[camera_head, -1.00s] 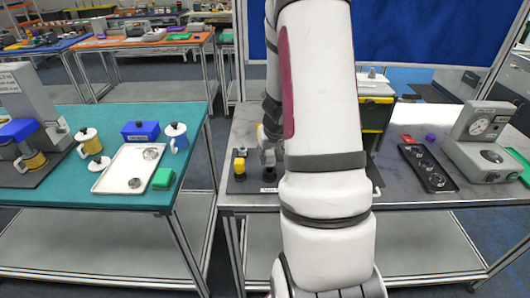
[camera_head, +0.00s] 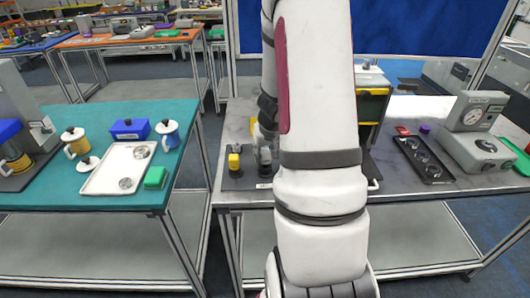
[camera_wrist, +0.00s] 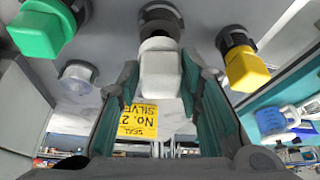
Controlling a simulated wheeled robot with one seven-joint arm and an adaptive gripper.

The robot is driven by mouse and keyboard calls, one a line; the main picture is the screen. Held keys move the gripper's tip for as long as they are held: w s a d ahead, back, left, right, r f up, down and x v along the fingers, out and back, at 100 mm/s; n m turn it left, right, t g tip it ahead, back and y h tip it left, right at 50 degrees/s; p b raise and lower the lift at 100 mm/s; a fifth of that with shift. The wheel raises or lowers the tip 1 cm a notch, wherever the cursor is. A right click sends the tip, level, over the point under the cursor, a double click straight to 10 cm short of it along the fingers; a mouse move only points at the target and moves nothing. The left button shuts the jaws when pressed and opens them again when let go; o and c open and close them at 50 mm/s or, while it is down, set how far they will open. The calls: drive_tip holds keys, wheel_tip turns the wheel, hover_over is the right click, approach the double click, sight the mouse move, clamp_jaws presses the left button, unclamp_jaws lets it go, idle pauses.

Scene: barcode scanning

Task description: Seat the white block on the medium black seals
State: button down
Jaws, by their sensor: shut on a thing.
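In the wrist view my gripper (camera_wrist: 160,90) is shut on the white block (camera_wrist: 161,76), with a teal finger on each side. A dark round seal (camera_wrist: 160,15) lies directly beyond the block's far end, in line with it. I cannot tell whether the block touches or is seated on it. To the right a yellow block (camera_wrist: 246,68) stands on a black round seal (camera_wrist: 233,40). To the left is a green block (camera_wrist: 38,35) with a dark part at its top. In the head view my arm hides most of the work area, and the yellow block (camera_head: 234,160) shows left of it.
A pale round piece (camera_wrist: 76,76) is at the wrist view's left. In the head view, a black tray (camera_head: 424,160) and a grey dial device (camera_head: 476,140) stand right; a teal table (camera_head: 120,194) is left.

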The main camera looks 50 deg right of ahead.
drive_tip(key=shift+f+b, duration=1.1)
drive_tip(key=shift+b, duration=1)
idle(1.2)
drive_tip(key=c, duration=1.1)
unclamp_jaws()
drive_tip(key=shift+o, duration=0.8)
drive_tip(key=shift+o, duration=1)
drive_tip(key=shift+r, duration=0.1)
wheel_tip(320, 180, up, 5)
drive_tip(key=p, duration=0.6)
drive_tip(key=shift+s, duration=0.1)
drive_tip(key=shift+r+p, duration=1)
drive_tip(key=shift+r, duration=0.15)
